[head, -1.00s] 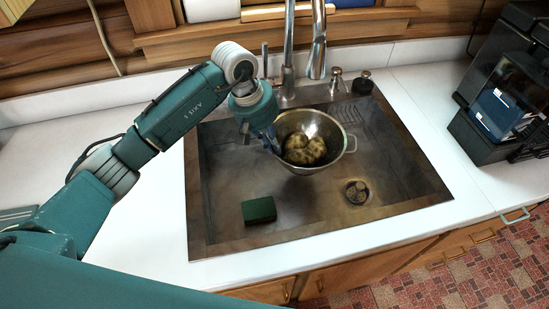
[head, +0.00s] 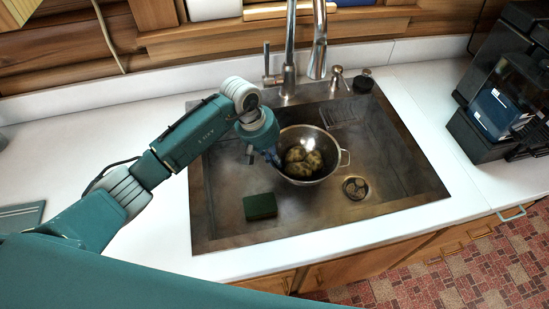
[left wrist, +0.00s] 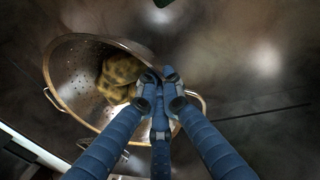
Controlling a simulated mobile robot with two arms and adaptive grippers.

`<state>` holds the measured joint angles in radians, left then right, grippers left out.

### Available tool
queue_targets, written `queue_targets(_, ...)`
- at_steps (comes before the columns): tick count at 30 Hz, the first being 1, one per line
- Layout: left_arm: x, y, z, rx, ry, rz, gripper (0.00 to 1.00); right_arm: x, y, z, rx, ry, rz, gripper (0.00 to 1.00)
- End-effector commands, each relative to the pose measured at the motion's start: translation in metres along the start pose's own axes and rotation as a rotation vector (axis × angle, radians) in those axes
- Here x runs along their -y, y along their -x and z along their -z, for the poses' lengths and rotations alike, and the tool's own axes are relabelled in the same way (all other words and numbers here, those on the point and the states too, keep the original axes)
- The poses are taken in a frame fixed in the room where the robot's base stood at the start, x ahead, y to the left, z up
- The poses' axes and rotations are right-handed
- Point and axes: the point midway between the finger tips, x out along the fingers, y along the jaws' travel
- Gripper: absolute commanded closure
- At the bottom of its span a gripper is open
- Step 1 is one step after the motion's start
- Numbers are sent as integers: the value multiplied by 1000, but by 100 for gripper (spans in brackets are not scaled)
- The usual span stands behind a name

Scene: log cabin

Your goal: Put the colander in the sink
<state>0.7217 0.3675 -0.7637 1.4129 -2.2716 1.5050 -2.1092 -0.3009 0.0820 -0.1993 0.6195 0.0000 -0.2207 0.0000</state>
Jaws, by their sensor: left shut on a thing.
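The metal colander (head: 311,174) is within the outline of the sink (head: 215,236) in the head view, with several potatoes (head: 303,160) in it. I cannot tell whether its base touches the sink floor. My left gripper (head: 276,160) is at the colander's left side. In the left wrist view, the blue fingers of my left gripper (left wrist: 161,82) are closed on the rim of the colander (left wrist: 75,68), and the bowl looks tilted there. The potatoes (left wrist: 118,75) show inside it. My right gripper is not in view.
A green sponge (head: 260,206) lies on the sink floor, left of the drain (head: 355,187). The faucet (head: 290,60) rises behind the colander. A black coffee machine (head: 505,95) stands on the counter (head: 440,110) at the right.

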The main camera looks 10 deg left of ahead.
Motion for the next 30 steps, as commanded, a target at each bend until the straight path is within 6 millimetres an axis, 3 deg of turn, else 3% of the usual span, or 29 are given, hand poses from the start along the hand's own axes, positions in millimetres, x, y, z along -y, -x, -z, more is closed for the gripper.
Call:
queue_targets(2,-1,-2,1,-3,-1,-4,100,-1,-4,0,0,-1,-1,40)
queue_targets(3,1,-2,0,-1,0,1,90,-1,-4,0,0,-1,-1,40)
queue_targets(6,1,-2,0,-1,0,1,76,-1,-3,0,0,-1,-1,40)
queue_targets(18,0,6,1,-2,0,-1,76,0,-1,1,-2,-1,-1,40)
queue_targets(30,0,86,2,-6,-2,-1,76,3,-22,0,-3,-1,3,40)
